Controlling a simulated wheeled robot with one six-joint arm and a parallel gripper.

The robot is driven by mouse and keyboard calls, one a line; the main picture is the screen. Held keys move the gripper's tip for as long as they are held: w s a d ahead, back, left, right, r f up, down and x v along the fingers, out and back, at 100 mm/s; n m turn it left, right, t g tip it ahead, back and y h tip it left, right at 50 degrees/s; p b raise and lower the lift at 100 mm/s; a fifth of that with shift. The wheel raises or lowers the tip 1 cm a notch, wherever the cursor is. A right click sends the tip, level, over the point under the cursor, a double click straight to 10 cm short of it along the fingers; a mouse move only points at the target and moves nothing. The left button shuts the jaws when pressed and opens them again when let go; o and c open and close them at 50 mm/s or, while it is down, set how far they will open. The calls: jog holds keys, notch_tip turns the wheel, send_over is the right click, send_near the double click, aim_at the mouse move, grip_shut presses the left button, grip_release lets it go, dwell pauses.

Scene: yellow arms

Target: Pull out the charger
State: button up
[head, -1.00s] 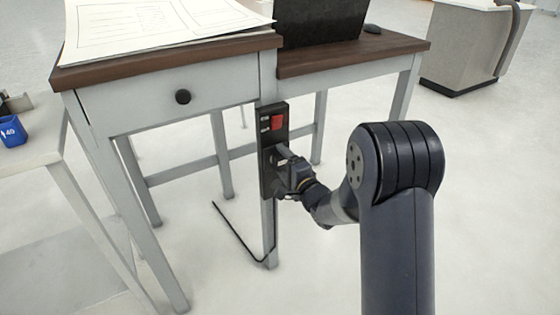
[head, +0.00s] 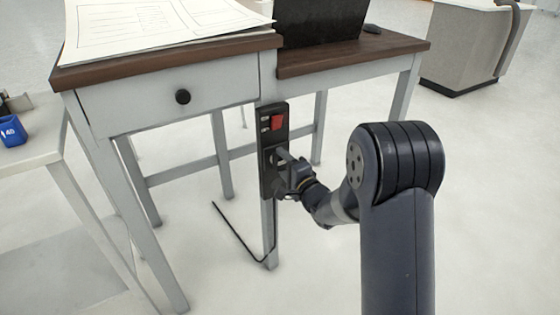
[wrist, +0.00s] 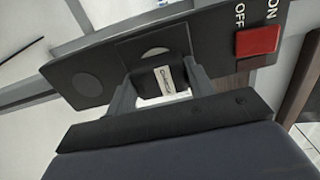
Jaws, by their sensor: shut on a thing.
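A black power strip (head: 266,135) with a red switch (head: 277,122) is fixed upright on the front leg of the desk. In the wrist view the strip (wrist: 215,45) runs across the top, with the red ON/OFF switch (wrist: 257,40) at the right. My gripper (head: 285,165) is at the strip's lower half. In the wrist view my gripper (wrist: 155,85) has its two fingers on either side of the charger (wrist: 160,82), a dark block with a white label, and is shut on it. The charger is against or very near the strip; the contact is partly hidden.
The desk (head: 130,105) has a drawer with a round knob (head: 183,97). Papers (head: 150,22) and a dark screen (head: 318,20) are on top. A black cable (head: 235,232) hangs by the leg. A side table (head: 30,130) stands at left.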

aim_at(284, 164)
jog(key=shift+v, duration=2.95)
jog(key=o, duration=1.4)
jog(key=p+v, duration=0.1)
jog(key=v, duration=1)
jog(key=shift+w+p, duration=0.1)
jog(key=shift+p, duration=0.2)
